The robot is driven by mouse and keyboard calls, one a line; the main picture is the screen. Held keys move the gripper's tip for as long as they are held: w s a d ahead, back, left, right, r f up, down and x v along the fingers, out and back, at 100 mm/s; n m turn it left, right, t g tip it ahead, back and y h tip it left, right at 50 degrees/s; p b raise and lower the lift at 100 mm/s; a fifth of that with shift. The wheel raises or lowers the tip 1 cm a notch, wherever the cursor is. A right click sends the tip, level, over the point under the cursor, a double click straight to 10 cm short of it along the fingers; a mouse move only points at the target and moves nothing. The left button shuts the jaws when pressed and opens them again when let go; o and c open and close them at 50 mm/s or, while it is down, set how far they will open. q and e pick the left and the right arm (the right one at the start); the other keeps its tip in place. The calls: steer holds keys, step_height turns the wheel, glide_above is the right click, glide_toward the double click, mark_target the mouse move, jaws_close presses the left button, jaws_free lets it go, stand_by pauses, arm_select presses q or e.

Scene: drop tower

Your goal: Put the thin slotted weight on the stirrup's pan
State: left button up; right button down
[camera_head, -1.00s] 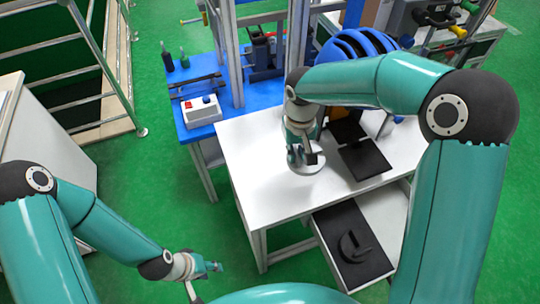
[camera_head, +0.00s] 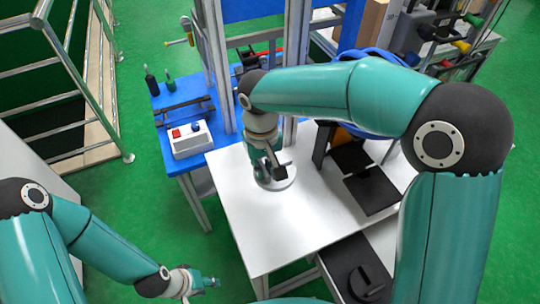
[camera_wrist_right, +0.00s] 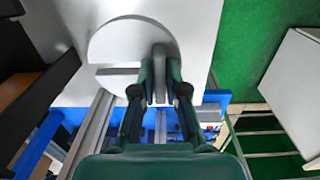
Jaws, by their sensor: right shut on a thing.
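The thin slotted weight (camera_head: 283,184) is a pale grey disc held over the white table. In the right wrist view the disc (camera_wrist_right: 118,42) is large, with a straight slot entering from its left side. Whether the disc touches the tabletop is hard to tell. My left gripper (camera_head: 207,284) is low at the left, away from the table, and too small to judge. I cannot make out the stirrup or its pan.
The white table (camera_head: 235,215) has bare space around the disc. Dark pads (camera_head: 372,190) lie at its right. A black slotted piece (camera_head: 370,284) rests on the lower shelf. Grey tower posts (camera_head: 211,60) and a control box (camera_head: 190,140) stand behind on the blue bench.

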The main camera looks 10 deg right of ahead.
step_height(320, 180, down, 13)
steer(key=shift+r, duration=0.1)
stand_by(0.5)
steer(key=shift+b, duration=0.35)
steer(key=c, duration=1.2)
jaws_free()
steer(key=shift+f, duration=0.2)
steer(key=shift+r, duration=0.1)
